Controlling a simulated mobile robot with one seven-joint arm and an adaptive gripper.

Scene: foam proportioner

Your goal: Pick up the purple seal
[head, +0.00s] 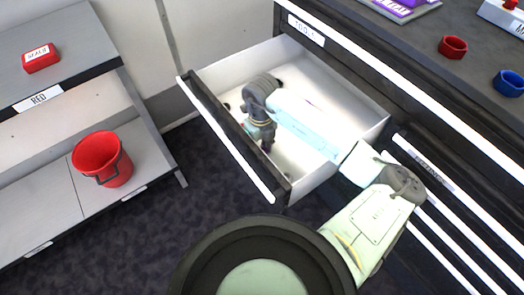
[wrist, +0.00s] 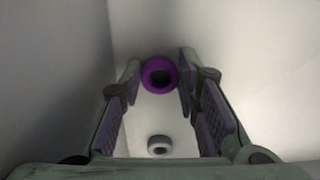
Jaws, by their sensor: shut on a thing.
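The purple seal (wrist: 159,63) is a ring with a dark hole, seen in the wrist view between the tips of my gripper (wrist: 160,76). The two fingers are closed against its sides. In the head view my gripper (head: 266,143) reaches down inside the open drawer (head: 233,146), and the purple seal cannot be made out there, hidden by the gripper and arm.
A pale grey ring (wrist: 159,146) lies below the purple seal in the wrist view. The drawer's walls surround my gripper. A grey shelf with a red bucket (head: 101,160) stands at left. Red (head: 453,47) and blue (head: 508,83) parts sit on the dark cabinet top.

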